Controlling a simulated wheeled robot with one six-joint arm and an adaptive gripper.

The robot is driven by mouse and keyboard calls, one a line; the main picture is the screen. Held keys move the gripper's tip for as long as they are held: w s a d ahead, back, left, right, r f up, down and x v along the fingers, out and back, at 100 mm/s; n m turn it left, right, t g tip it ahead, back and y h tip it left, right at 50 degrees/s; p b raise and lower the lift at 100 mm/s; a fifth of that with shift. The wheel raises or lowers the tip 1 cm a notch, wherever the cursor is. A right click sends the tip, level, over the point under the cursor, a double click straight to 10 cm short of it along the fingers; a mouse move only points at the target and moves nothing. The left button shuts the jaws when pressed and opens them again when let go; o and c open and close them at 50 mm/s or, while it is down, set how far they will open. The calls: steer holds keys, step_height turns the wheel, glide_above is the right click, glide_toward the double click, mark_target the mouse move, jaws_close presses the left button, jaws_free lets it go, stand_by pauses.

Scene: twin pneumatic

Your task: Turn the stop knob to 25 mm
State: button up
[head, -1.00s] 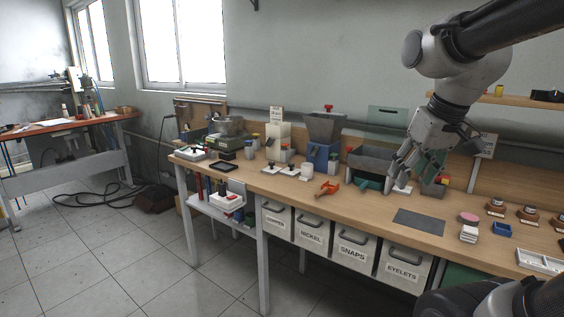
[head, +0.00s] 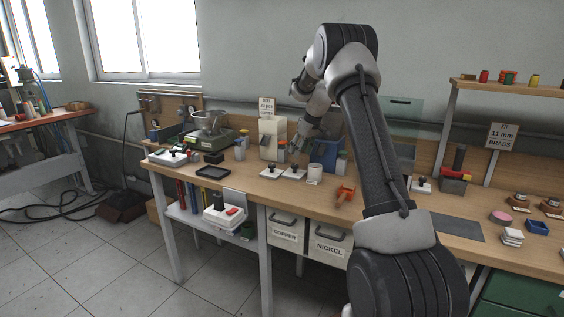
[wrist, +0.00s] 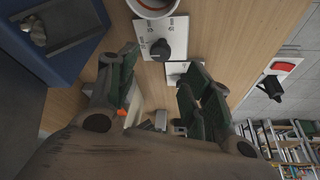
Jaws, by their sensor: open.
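A dark round knob (wrist: 160,49) sits on a white plate with dark scale marks (wrist: 146,27) in the wrist view, just beyond my fingertips. The marks are too small to read for certain. My gripper (wrist: 160,72) is open and empty, its two dark green fingers spread either side of the line to the knob and apart from it. A second white plate (wrist: 172,70) is partly hidden behind the right finger. In the head view my gripper (head: 297,149) is above two white plates with dark knobs, the left one (head: 271,172) and right one (head: 294,172). I cannot tell which is the stop knob.
A white cup (head: 314,174) stands right of the plates, with a blue machine (head: 326,153) behind it. A cream block (head: 268,132) stands behind the plates. An orange tool (head: 345,194) lies near the front edge. A black tray (head: 213,172) lies to the left.

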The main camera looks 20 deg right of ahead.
mark_target(295, 165)
steer(key=x, duration=0.8)
steer(key=shift+r, duration=0.1)
steer(key=c, duration=1)
steer(key=shift+a+m, duration=0.1)
steer(key=shift+m, duration=0.3)
steer(key=m+h, duration=0.2)
steer(key=m, duration=0.3)
steer(key=shift+a, duration=0.15)
steer(key=m+h, duration=0.1)
steer(key=m, duration=0.2)
steer(key=m+g+h, duration=0.1)
steer(key=m, duration=0.2)
